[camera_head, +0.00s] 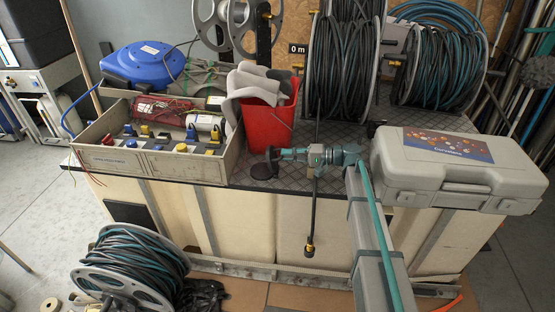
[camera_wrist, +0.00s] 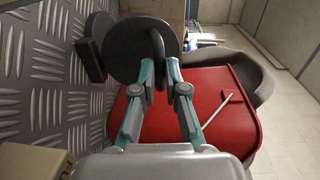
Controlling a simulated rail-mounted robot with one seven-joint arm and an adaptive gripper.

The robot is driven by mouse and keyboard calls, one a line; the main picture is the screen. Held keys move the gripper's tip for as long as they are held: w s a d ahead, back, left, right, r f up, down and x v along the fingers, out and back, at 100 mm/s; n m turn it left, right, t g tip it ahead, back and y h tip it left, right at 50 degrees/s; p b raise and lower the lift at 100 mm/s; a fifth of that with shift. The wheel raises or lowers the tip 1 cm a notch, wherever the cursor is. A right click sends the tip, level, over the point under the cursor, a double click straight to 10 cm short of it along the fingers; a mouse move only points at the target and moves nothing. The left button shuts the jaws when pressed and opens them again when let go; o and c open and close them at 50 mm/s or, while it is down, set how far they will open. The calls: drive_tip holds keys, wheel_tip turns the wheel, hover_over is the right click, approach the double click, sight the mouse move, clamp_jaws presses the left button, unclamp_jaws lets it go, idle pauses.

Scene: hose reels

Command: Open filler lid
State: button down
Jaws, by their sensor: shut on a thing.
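The black round filler lid (camera_wrist: 125,50) shows almost face-on in the wrist view, with a looped handle (camera_wrist: 157,42) on its face. In the head view the lid (camera_head: 271,158) stands roughly upright above a flat dark round filler base (camera_head: 261,172) on the tank top. A dark round part (camera_wrist: 88,58) beside the lid lies against the metal plate in the wrist view. My teal gripper (camera_wrist: 162,68) has its fingertips on the handle; it reaches in from the right in the head view (camera_head: 279,155). The exact finger contact is partly hidden.
A red bucket (camera_head: 266,124) with grey cloths stands close behind my gripper. A grey toolbox (camera_head: 180,164) is left of the lid. A grey case (camera_head: 440,190) is at right. Hose reels stand behind. Bare checker plate (camera_head: 240,178) surrounds the lid.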

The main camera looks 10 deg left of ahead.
drive_tip(key=shift+d+f+y, duration=0.15)
drive_tip(key=shift+y, duration=0.15)
drive_tip(key=c, duration=1.2)
unclamp_jaws()
wheel_tip(320, 180, up, 10)
